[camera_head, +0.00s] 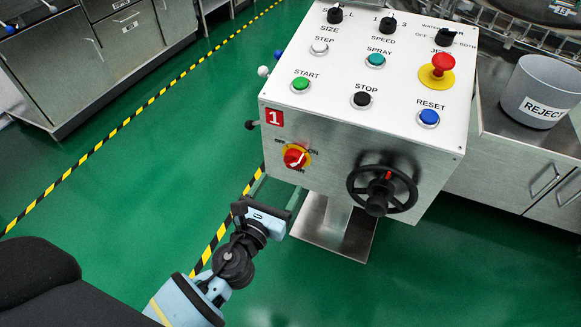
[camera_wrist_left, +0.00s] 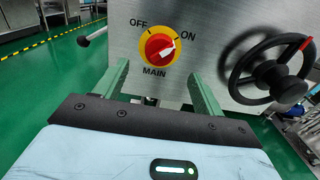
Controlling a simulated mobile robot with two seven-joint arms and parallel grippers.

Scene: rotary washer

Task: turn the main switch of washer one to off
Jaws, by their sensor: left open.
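The main switch (camera_head: 296,157) is a red knob on a yellow disc, on the front of the steel control box marked with a red 1. In the left wrist view the main switch (camera_wrist_left: 157,48) has OFF at upper left, ON at upper right and MAIN below. Its white pointer is turned toward ON. My left gripper (camera_head: 277,191) is open and empty, below and in front of the switch. In the left wrist view the two green fingers of my left gripper (camera_wrist_left: 160,80) stand apart, either side of the switch and lower, not gripping it. My right gripper is out of view.
A black handwheel (camera_head: 382,190) juts out right of the switch. A dark ball-ended lever (camera_head: 251,125) sticks out at the box's left side. The top panel (camera_head: 330,75) carries buttons and knobs. A grey REJECT bin (camera_head: 540,90) stands at right. Green floor at left is free.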

